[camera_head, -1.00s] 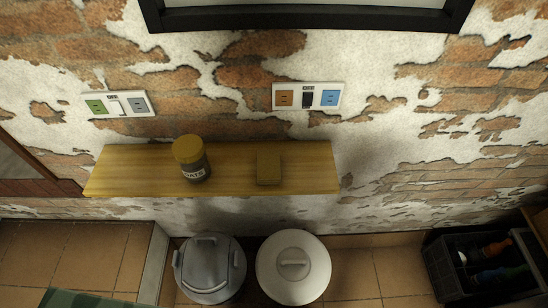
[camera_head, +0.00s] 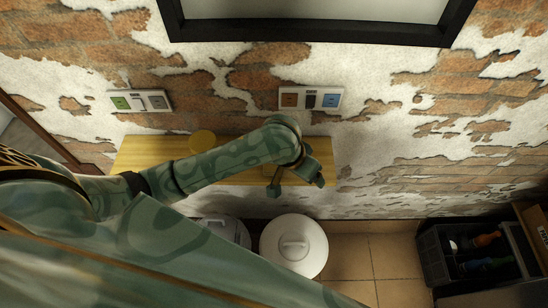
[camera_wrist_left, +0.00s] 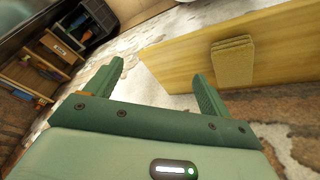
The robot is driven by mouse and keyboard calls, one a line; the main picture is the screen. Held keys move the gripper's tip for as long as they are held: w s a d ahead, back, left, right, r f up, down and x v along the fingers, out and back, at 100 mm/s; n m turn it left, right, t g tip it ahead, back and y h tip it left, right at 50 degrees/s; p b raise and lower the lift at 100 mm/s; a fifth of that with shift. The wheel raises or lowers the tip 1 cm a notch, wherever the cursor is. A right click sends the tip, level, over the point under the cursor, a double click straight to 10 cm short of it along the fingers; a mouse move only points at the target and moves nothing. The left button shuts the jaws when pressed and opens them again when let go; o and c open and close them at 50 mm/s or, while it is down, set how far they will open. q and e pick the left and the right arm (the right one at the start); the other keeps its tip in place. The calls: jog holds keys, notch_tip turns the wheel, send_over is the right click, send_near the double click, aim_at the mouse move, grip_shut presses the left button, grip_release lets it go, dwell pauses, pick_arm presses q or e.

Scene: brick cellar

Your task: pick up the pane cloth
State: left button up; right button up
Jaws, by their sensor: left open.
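The pane cloth, a small folded brownish-yellow pad, lies on the wooden shelf (camera_head: 140,152). In the left wrist view the cloth (camera_wrist_left: 232,62) is just beyond and to the right of the right-hand finger, apart from it. In the head view my left forearm and gripper cover most or all of the cloth. My left gripper (camera_head: 297,186) is over the right part of the shelf. In the left wrist view its two fingers (camera_wrist_left: 158,74) are spread with nothing between them. My right gripper is not in view.
A jar with a yellow lid (camera_head: 202,141) stands on the shelf, partly behind my arm. Switch panels (camera_head: 311,98) are on the brick wall above. Below stand a white lidded bin (camera_head: 294,247) and a mostly hidden grey bin. A dark bottle crate (camera_head: 445,262) is at lower right.

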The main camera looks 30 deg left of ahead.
pick_arm(q)
jog(key=w+a+r+n+g+y, duration=0.35)
jog(key=w+a+r+n, duration=0.25)
jog(key=a+n, duration=0.3)
jog(key=shift+m+h, duration=0.45)
jog(key=shift+m, duration=0.05)
jog(key=f+b, duration=0.1)
jog(key=f, duration=0.2)
jog(key=a+f+b, duration=0.1)
jog(key=f, duration=0.3)
jog(key=f+b, duration=0.2)
jog(key=f, duration=0.1)
jog(key=shift+w+a+f, duration=0.1)
jog(key=shift+a+f, duration=0.1)
jog(key=shift+a, duration=0.05)
jog(key=f, duration=0.1)
jog(key=f+b, duration=0.1)
jog(key=f, duration=0.1)
jog(key=f+b, duration=0.1)
jog(key=f, duration=0.1)
jog(key=shift+a+f, duration=0.1)
jog(key=shift+a, duration=0.25)
jog(key=c, duration=1)
